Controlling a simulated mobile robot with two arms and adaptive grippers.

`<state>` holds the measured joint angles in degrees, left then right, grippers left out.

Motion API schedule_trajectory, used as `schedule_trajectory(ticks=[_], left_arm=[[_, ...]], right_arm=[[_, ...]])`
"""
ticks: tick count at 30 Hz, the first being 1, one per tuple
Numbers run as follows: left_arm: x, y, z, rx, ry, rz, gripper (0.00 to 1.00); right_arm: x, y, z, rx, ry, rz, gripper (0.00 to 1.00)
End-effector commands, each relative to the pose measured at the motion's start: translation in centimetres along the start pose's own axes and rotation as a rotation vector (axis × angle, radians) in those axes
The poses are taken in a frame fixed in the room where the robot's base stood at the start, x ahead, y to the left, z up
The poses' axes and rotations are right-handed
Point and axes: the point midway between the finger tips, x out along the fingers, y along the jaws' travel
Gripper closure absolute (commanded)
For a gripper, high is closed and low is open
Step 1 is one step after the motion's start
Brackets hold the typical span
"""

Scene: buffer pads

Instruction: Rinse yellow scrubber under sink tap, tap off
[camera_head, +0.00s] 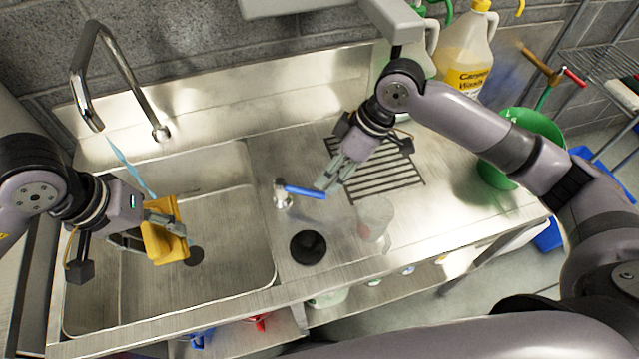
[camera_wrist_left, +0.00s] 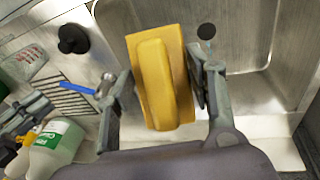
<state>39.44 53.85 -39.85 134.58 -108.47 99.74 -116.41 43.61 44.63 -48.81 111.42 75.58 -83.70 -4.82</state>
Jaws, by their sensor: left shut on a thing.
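The yellow scrubber (camera_head: 163,238) is held over the sink basin (camera_head: 228,215) by my left gripper (camera_head: 165,230), which is shut on it. In the left wrist view the scrubber (camera_wrist_left: 160,78) sits between the two fingers. The curved metal tap (camera_head: 85,90) stands at the back left, and a bluish stream of water (camera_head: 130,166) runs from its spout toward the scrubber; whether it touches cannot be told. The tap's blue lever (camera_head: 305,192) is on the counter right of the basin. My right gripper (camera_head: 329,182) is beside the lever's right end; its finger opening is unclear.
A black round stopper (camera_head: 308,247) and a clear cup (camera_head: 375,222) stand on the counter. A drain grate (camera_head: 395,180) lies behind the cup. A yellow-labelled jug (camera_head: 467,50) and a green bucket (camera_head: 510,175) are at the right.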

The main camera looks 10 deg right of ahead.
Motion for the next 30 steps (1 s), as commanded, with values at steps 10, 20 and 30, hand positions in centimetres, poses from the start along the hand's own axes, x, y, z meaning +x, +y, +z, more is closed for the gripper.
schedule_trajectory(ticks=[10,20,30], left_arm=[[-0.7,0.1,-0.1,0.000,0.001,0.000,0.77],[-0.7,0.1,-0.1,0.000,0.001,0.000,0.77],[-0.7,0.1,-0.1,0.000,0.001,0.000,0.77]], right_arm=[[5.4,-0.1,-0.1,0.000,0.001,-0.001,0.66],[6.2,0.0,0.0,-0.001,0.001,0.002,0.66],[6.1,0.0,0.0,-0.001,0.001,0.001,0.84]])
